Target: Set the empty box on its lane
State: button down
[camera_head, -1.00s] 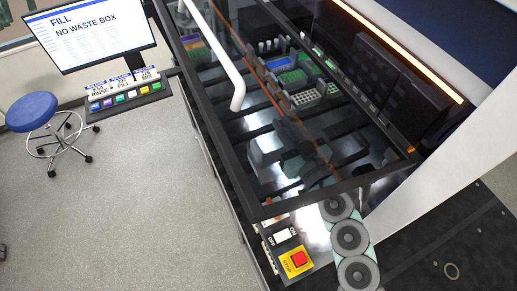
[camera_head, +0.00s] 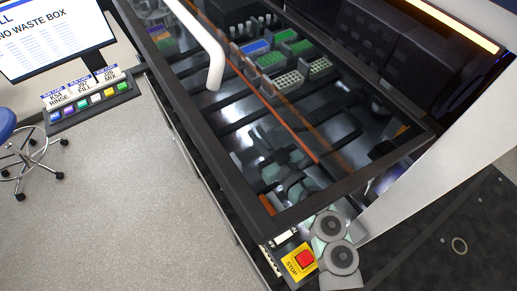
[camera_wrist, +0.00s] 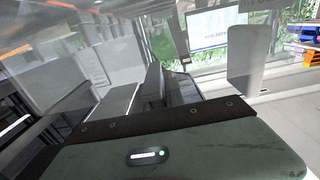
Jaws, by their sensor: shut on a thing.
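My gripper (camera_wrist: 197,82) shows in the wrist view as two grey fingers beyond my dark green wrist housing. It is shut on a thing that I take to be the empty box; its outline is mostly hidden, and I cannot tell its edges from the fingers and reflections. In the head view my arm reaches in at the near end of the glass-covered deck (camera_head: 222,105), and its end is blurred by the glass. Dark parallel lanes run across this deck. I cannot tell whether the held thing touches a lane.
Tube and tip racks (camera_head: 288,60) with blue and green tops stand at the deck's far part. A dark frame (camera_head: 345,185) edges the glass, with a white bar (camera_head: 207,50) above. A red stop button (camera_head: 304,259), a colored-key panel (camera_head: 90,103) and a monitor (camera_head: 45,45) stand outside.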

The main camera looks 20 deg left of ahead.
jog(key=shift+a+f, duration=0.1)
jog(key=shift+f, duration=1.95)
jog(key=shift+f, duration=0.1)
jog(key=c, duration=1.4)
grip_release()
jog(key=v, duration=1.2)
jog(key=shift+b, duration=0.45)
